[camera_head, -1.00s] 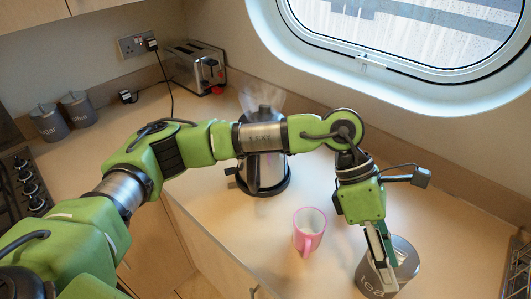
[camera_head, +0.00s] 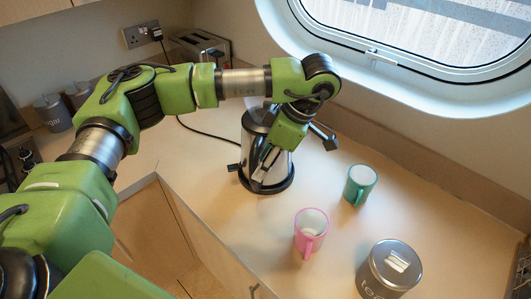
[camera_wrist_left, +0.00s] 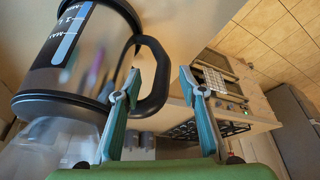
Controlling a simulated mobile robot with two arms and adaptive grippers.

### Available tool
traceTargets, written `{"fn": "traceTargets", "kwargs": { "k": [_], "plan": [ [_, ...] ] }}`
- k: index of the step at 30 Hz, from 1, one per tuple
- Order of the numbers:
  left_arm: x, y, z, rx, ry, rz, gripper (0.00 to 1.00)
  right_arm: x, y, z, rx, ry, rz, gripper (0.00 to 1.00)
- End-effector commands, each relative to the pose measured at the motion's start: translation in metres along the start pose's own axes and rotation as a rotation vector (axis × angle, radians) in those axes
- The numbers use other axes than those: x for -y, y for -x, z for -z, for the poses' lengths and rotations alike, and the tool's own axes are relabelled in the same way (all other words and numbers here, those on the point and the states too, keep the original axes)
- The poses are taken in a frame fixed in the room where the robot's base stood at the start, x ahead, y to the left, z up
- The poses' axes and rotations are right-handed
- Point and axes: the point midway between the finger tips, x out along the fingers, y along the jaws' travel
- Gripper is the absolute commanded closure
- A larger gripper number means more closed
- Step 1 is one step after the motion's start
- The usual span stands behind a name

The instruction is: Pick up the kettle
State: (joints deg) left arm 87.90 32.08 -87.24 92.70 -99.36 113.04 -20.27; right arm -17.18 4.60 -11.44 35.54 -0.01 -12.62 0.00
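The kettle (camera_head: 252,142) stands upright on its dark base on the counter, a silver body with dark trim, partly hidden behind my left arm. My left gripper (camera_head: 267,166) is in front of it, pointing down. In the left wrist view the kettle (camera_wrist_left: 88,50) fills the upper left, with a level scale on its side. Its black loop handle (camera_wrist_left: 158,92) lies between the two spread fingers of my left gripper (camera_wrist_left: 161,76). The fingers are open and do not visibly pinch the handle. My right gripper is not in view.
A pink mug (camera_head: 311,233), a green mug (camera_head: 359,184) and a tea canister (camera_head: 390,268) stand on the counter to the right. A toaster (camera_head: 203,45) and grey canisters (camera_head: 53,112) are at the back left. The counter front edge drops off below.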

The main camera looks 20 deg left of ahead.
Motion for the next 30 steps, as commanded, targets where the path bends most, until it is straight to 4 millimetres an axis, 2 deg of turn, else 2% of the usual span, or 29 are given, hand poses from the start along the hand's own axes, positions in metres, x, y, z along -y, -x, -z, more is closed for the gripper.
{"fn": "traceTargets", "kwargs": {
  "k": [10,18,27,28,30],
  "plan": [
    [0.002,-0.025,0.003,-0.001,-0.001,0.002,0.62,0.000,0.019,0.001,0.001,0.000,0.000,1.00],
    [0.003,-0.060,0.003,-0.001,-0.001,0.003,0.62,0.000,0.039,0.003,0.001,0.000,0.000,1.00],
    [0.002,-0.068,0.001,0.002,-0.001,0.000,0.62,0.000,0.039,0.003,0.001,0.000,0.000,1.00],
    [0.002,-0.068,0.001,0.002,-0.001,0.000,0.65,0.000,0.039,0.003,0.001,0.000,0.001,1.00],
    [0.002,-0.068,0.001,0.002,-0.001,0.000,0.83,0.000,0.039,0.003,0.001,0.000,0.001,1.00]
  ]
}}
